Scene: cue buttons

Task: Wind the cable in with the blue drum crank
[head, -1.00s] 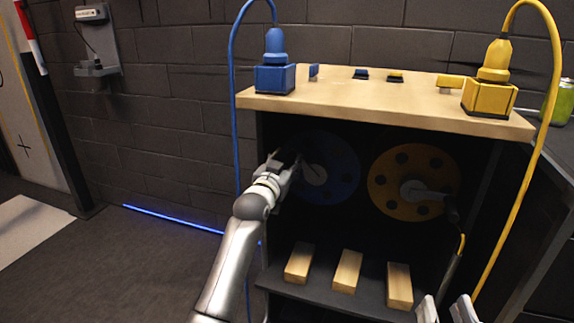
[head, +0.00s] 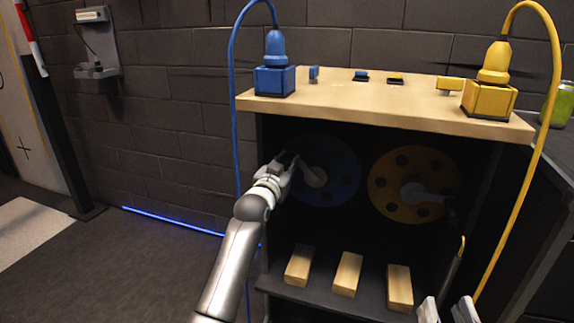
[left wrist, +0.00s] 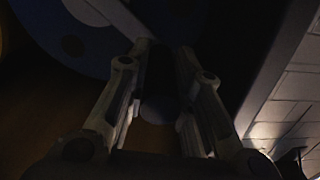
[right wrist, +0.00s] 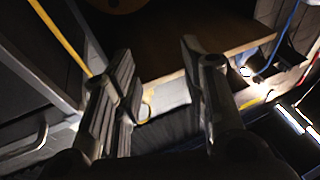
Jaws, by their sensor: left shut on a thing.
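The blue drum (head: 335,168) sits in the dark bay under the wooden top, with a pale crank arm (head: 312,174) running from its hub toward the left. My left gripper (head: 290,160) is at the outer end of that crank, at the drum's left edge. In the left wrist view its fingers (left wrist: 160,85) are shut on the dark crank handle (left wrist: 159,90); the view is dim. The blue cable (head: 233,120) rises from the blue plug (head: 275,48) and hangs down the cabinet's left side. My right gripper (head: 447,312) is low at the front right, its fingers apart and empty.
The yellow drum (head: 390,190) with its own crank is right of the blue one. A yellow cable (head: 540,150) hangs at the right. Several wooden blocks (head: 348,273) lie on the lower shelf (head: 325,288). Floor at the left is clear.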

